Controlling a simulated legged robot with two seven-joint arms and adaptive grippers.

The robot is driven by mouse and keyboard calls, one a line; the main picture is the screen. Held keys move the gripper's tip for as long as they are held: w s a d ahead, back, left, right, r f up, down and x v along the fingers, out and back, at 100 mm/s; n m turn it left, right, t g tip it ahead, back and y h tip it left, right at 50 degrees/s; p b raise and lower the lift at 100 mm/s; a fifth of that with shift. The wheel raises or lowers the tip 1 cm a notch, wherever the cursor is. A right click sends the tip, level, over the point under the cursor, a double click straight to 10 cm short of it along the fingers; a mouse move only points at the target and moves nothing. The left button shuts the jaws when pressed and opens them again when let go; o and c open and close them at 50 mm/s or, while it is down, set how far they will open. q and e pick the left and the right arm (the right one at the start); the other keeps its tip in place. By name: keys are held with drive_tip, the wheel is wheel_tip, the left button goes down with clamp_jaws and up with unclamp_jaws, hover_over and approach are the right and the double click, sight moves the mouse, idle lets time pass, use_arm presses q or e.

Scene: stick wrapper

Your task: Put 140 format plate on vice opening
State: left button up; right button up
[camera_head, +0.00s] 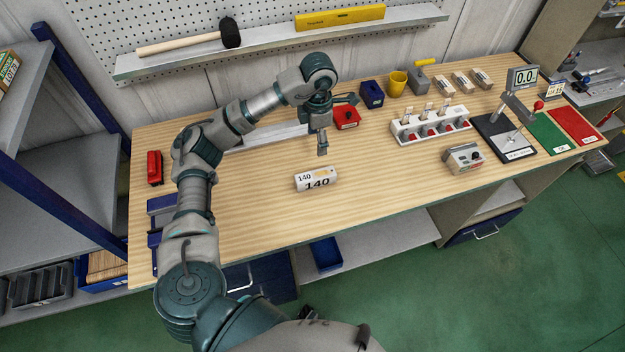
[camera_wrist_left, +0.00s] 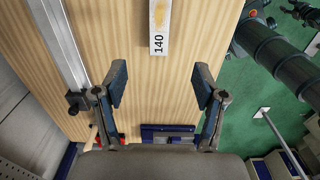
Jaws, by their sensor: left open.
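The 140 format plate (camera_head: 316,179) is a white block marked 140, lying on the wooden bench near the middle. It also shows at the top of the left wrist view (camera_wrist_left: 158,30), cut off by the frame edge. My left gripper (camera_head: 322,148) is just behind the plate in the head view, pointing down. In the left wrist view its fingers (camera_wrist_left: 160,84) are spread wide with nothing between them. A blue fixture (camera_head: 161,205) at the bench's left edge looks like the vice; my arm partly hides it. It also shows in the left wrist view (camera_wrist_left: 168,128). My right gripper is out of view.
A red object (camera_head: 154,167) lies at the bench's left end. A red box (camera_head: 346,117) and a blue box (camera_head: 372,94) stand behind the gripper. A white rack (camera_head: 430,124) and a grey device (camera_head: 463,158) stand right. The bench around the plate is clear.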

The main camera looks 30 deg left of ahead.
use_arm(q)
hover_over(315, 174)
drive_tip(key=f, duration=1)
drive_tip(key=shift+d+f+p, duration=0.3)
drive_tip(key=shift+d+p, duration=0.05)
drive_tip(key=shift+d, duration=0.05)
drive_tip(key=shift+a+f+p, duration=0.2)
drive_tip(key=shift+f, duration=1.3)
drive_tip(key=shift+a+f+p, duration=0.15)
drive_tip(key=shift+f+p, duration=0.05)
drive_tip(key=shift+f, duration=1.3)
clamp_jaws()
